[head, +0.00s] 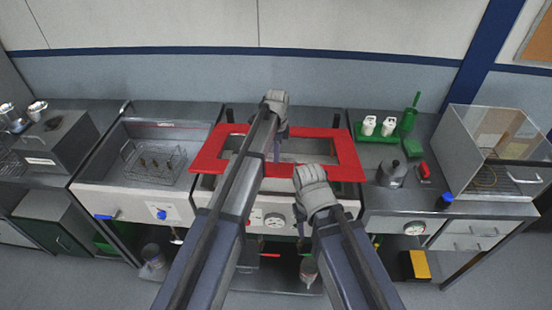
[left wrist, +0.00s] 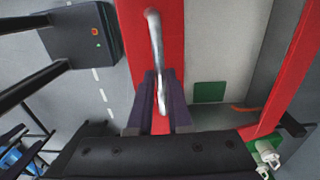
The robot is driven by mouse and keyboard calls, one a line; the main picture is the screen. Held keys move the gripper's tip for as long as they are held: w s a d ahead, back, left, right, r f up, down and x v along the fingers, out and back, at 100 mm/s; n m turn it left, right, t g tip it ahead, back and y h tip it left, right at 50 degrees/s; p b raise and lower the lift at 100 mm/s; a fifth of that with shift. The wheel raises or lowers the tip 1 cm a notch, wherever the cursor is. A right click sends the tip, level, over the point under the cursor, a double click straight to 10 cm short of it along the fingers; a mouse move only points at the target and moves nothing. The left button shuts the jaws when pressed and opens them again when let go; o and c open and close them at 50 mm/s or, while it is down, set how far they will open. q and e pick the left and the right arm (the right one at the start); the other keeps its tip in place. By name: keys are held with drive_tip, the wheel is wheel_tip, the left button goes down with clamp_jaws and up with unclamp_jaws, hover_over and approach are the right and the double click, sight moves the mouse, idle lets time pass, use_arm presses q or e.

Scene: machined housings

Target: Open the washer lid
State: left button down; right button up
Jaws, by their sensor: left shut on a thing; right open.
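The washer lid (head: 345,152) is a red frame around a clear window, in the middle of the head view. It appears raised and tilted over the washer (head: 205,190); its exact angle is hard to tell. In the left wrist view the lid's red band (left wrist: 135,40) carries a silver bar handle (left wrist: 156,45). My left gripper (head: 281,128) is at the lid, and in the left wrist view its fingers (left wrist: 160,98) are shut on the handle. My right gripper (head: 306,212) is open and empty, low in front of the lid; its fingertips are partly hidden.
A sink with a wire basket (head: 153,162) is left of the washer.

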use_arm(q)
drive_tip(key=w+r+p, duration=0.8)
drive_tip(key=r+p, duration=0.2)
drive_tip(key=r, duration=0.2)
drive_tip(key=shift+w+r, duration=0.15)
drive_tip(key=shift+w, duration=0.15)
drive_tip(key=c, duration=1.2)
unclamp_jaws()
drive_tip(key=shift+c, duration=0.2)
drive_tip(key=o, duration=0.4)
drive_tip(key=shift+w+f, duration=0.25)
drive_tip(key=shift+w, duration=0.05)
drive_tip(key=shift+s, duration=0.1)
drive_tip(key=shift+s+r, duration=0.1)
